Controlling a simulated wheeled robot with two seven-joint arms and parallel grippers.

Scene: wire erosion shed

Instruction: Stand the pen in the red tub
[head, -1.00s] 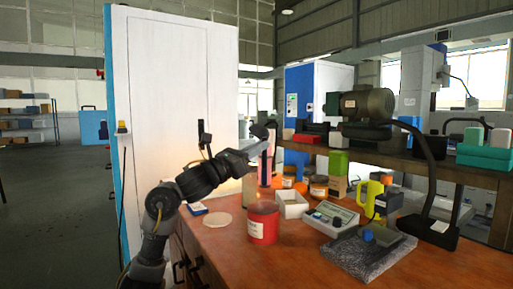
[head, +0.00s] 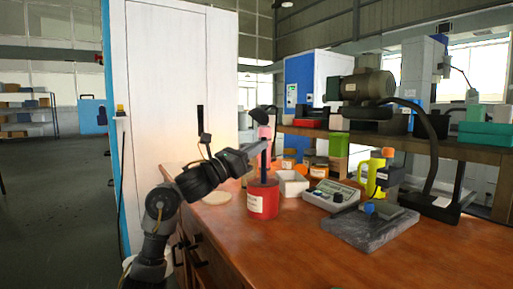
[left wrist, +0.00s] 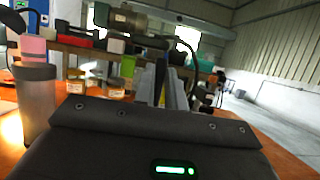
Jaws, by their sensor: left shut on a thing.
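The red tub (head: 263,203) with a white label stands upright on the orange-brown bench. My left gripper (head: 257,147) is above the tub, shut on the pen (head: 263,165), a thin dark blue stick held upright. The pen's lower end is at the tub's mouth; I cannot tell whether it is inside the rim. In the left wrist view the gripper fingers (left wrist: 168,88) point away with the dark pen (left wrist: 160,78) between them; the tub is not clearly seen there. My right gripper is not in view.
A control box (head: 333,196) and a grey stone plate (head: 370,228) stand further right. The front of the bench (head: 300,260) is clear.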

